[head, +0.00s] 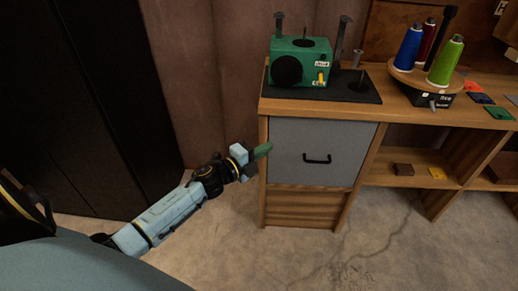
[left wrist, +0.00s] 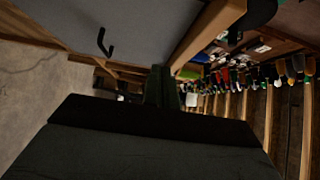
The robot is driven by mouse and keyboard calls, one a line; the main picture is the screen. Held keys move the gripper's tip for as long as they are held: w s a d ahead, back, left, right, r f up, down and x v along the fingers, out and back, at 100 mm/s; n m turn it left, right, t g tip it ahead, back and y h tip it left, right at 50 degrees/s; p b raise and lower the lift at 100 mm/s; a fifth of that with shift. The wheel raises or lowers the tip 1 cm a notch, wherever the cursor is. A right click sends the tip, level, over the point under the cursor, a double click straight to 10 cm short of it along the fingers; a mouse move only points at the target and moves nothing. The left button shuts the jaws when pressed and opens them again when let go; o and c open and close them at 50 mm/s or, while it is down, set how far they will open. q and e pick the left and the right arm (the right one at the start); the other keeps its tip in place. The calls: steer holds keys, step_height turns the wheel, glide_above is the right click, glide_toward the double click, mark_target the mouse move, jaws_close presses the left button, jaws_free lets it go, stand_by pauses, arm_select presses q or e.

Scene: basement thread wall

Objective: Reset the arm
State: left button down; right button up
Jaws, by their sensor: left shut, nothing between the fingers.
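My left arm reaches in from the left in the head view. Its gripper (head: 262,150) is shut and empty, with green fingertips in front of the left edge of the wooden bench cabinet. In the left wrist view the shut fingers (left wrist: 161,86) show dark at the middle. The grey drawer front (head: 290,150) with its black handle is just right of the gripper; whether they touch I cannot tell. My right gripper is in neither view.
A green machine (head: 314,70) stands on a black mat on the wooden bench. A stand with blue, red and green thread spools (head: 445,62) is to its right. A dark cabinet (head: 85,110) stands at the left. The concrete floor (head: 225,240) in front is clear.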

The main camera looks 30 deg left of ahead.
arm_select(q)
steer(key=s+d+f+n+g+y+p, duration=0.2)
steer(key=s+d+f+n+g+p, duration=0.25)
steer(key=s, duration=0.65)
steer(key=s+d+f+n+g+y+p, duration=0.1)
steer(key=s+f+n+g+p, duration=0.3)
steer(key=s+n, duration=0.5)
steer(key=s+d+f+n+g+y+p, duration=0.25)
steer(key=s+f+n+g, duration=0.35)
steer(key=s, duration=0.6)
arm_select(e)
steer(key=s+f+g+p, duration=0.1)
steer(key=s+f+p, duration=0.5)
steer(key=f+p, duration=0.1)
arm_select(q)
steer(key=s+a+g+p, duration=0.1)
steer(key=s+p, duration=1)
steer(key=s, duration=0.7)
steer(key=shift+f+g, duration=0.35)
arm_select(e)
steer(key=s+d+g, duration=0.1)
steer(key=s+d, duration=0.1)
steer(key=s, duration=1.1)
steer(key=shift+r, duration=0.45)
